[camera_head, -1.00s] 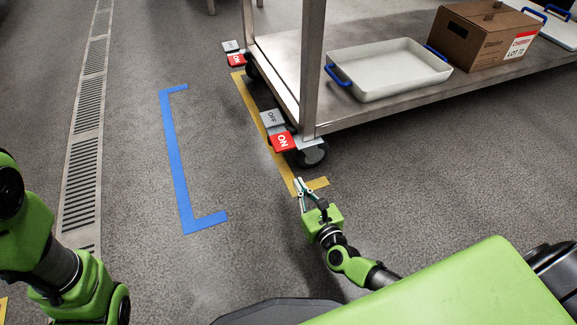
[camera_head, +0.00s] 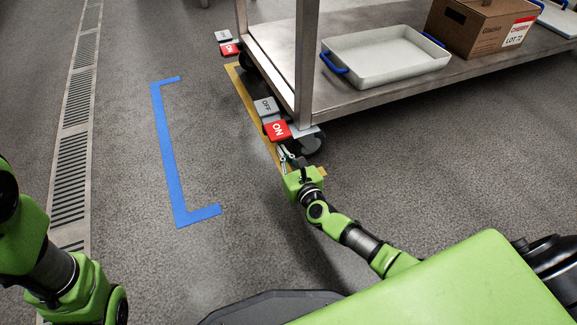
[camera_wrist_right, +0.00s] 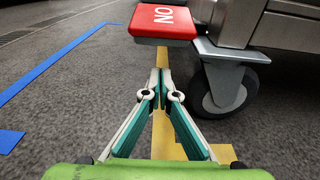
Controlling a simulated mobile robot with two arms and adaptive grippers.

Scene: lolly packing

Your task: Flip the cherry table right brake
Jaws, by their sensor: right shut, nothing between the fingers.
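The near caster brake of the cart has a red ON pedal (camera_head: 277,130) and a grey OFF pedal (camera_head: 265,106). The red pedal tilts lower towards me. In the right wrist view the red ON pedal (camera_wrist_right: 164,21) is at the top, just ahead of and above my fingertips, beside the caster wheel (camera_wrist_right: 226,88). My right gripper (camera_head: 284,150) is shut and empty, just below the red pedal; a small gap shows in the wrist view (camera_wrist_right: 162,72). My left arm shows at the left edge, but its gripper is out of view.
The steel cart (camera_head: 385,92) carries a white tray (camera_head: 385,62) and a box labelled CHERRY (camera_head: 470,30). A second red pedal (camera_head: 230,49) is at the far caster. Yellow tape (camera_head: 240,84) runs under the pedals; blue tape (camera_head: 168,155) marks open floor left.

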